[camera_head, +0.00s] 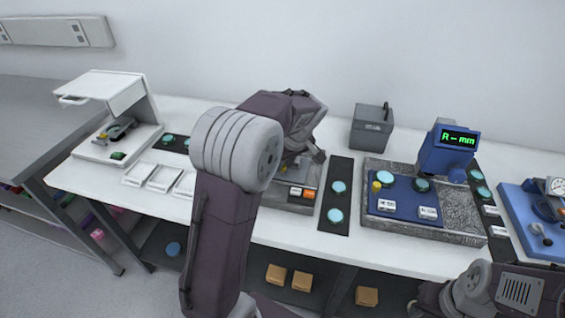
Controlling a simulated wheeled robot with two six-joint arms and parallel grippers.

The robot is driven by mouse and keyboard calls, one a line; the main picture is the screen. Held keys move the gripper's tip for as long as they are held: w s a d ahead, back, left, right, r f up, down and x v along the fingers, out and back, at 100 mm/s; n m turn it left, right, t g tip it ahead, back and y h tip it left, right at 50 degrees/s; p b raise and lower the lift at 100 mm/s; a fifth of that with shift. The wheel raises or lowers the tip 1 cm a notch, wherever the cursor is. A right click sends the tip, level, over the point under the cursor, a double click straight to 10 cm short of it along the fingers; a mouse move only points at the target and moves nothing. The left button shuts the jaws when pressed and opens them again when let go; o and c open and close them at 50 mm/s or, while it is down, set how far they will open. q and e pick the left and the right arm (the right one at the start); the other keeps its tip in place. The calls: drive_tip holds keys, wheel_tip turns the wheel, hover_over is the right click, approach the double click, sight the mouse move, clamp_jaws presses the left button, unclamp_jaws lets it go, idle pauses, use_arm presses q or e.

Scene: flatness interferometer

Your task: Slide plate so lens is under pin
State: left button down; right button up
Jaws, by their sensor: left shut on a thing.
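A blue plate (402,208) lies on a speckled grey stone slab (455,225) at the right. It carries a yellow knob (376,186), a dark round piece with a teal top (421,184) that may be the lens, and two small white labels. A blue readout head (447,150) showing "R -- mm" stands behind the plate's right end; I cannot make out its pin. My left gripper (298,158) is over a grey instrument (308,193), left of the plate and apart from it. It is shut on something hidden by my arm. My right gripper is out of view; only its arm shows.
Black strips with teal discs (337,196) lie between the instruments. A dark grey box (371,128) stands at the back. A white hooded instrument (113,110) and white trays (162,178) are at the left. A blue base with a dial (525,205) is far right.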

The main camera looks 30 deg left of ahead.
sight(292, 173)
use_arm(q)
drive_tip(key=d, duration=0.2)
drive_tip(key=w+d, duration=0.1)
drive_tip(key=shift+d, duration=0.35)
drive_tip(key=shift+s+a, duration=0.1)
drive_tip(key=shift+a, duration=0.05)
drive_tip(key=c, duration=1.6)
unclamp_jaws()
drive_tip(key=o, duration=0.3)
drive_tip(key=shift+d, duration=0.25)
drive_tip(key=shift+a, duration=0.1)
drive_tip(key=shift+r, duration=0.25)
drive_tip(key=p+v, duration=0.1)
drive_tip(key=v, duration=0.7)
drive_tip(key=shift+s+d+r, duration=0.1)
drive_tip(key=shift+d+r, duration=0.15)
